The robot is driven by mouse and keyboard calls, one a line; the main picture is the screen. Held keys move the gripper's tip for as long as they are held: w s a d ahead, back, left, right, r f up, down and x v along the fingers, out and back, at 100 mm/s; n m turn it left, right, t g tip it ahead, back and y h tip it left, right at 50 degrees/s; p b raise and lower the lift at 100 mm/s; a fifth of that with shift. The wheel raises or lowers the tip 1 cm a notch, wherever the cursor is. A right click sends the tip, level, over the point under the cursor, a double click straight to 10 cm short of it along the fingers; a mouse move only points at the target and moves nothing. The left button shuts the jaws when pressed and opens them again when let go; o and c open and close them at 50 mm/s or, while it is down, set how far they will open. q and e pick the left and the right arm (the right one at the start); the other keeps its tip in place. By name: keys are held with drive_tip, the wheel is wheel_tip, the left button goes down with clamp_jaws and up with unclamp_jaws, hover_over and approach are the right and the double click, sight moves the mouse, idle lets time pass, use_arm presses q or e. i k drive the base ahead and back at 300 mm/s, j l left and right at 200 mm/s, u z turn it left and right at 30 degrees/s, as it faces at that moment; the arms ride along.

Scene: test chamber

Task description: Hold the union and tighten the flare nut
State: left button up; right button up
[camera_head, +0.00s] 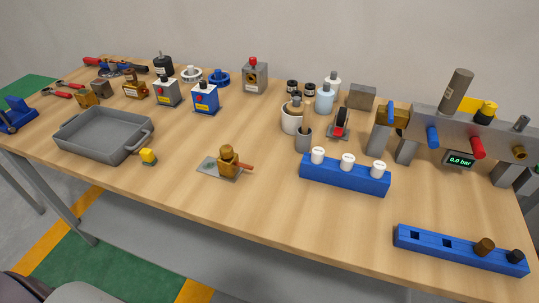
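A brass fitting (228,154), which looks like the union with its flare nut, stands upright on a small grey plate (209,168) near the front middle of the table. A short copper-red piece (246,167) sticks out from its right side. At this size I cannot tell union and nut apart, nor how far the nut is threaded on. Neither of my grippers is in view, and nothing touches the fitting.
A blue rack (344,178) with white-capped items stands right. A grey manifold (437,125) with a "0.0 bar" display stands far right. Bare tabletop surrounds the plate.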

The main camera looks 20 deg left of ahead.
sight(227, 152)
drive_tip(key=j, duration=0.75)
drive_tip(key=i+j, duration=0.1)
drive_tip(key=j, duration=0.6)
